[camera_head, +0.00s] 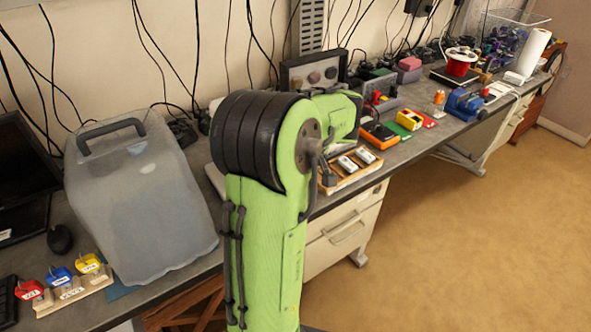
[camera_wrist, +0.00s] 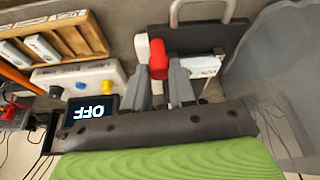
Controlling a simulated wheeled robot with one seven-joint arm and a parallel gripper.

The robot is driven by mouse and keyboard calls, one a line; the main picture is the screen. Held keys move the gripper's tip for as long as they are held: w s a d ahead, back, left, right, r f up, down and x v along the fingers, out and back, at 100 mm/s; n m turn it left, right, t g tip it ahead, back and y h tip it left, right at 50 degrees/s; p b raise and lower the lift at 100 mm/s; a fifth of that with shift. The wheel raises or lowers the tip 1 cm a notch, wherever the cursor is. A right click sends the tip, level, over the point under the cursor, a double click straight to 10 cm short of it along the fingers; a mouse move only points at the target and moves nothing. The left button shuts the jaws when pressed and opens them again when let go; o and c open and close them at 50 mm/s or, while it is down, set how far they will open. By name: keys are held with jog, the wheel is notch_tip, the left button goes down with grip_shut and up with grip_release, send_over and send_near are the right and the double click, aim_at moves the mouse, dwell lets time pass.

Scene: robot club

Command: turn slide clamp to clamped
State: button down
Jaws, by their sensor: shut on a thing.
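The slide clamp shows in the wrist view as a dark plate with a pale metal bracket (camera_wrist: 202,66) and a red handle (camera_wrist: 158,55). My gripper (camera_wrist: 160,82) has its two grey fingers on either side of the red handle's near end and is shut on it. A white piece (camera_wrist: 141,47) stands just left of the handle. The clamp's lower parts are hidden behind the fingers. In the head view my green arm hides the gripper and the clamp.
A white box (camera_wrist: 103,72) with knobs and a screen (camera_wrist: 91,109) reading OFF, upside down, sit left of my gripper. A wooden tray (camera_wrist: 103,39) lies beyond. Open floor (camera_head: 470,230) lies at the right.

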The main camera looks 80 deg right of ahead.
jog(key=c, duration=0.9)
grip_release()
jog(key=shift+c, duration=0.2)
jog(key=p+v, duration=0.5)
jog(key=v, duration=1)
jog(key=shift+r, duration=0.4)
jog(key=shift+a, duration=0.1)
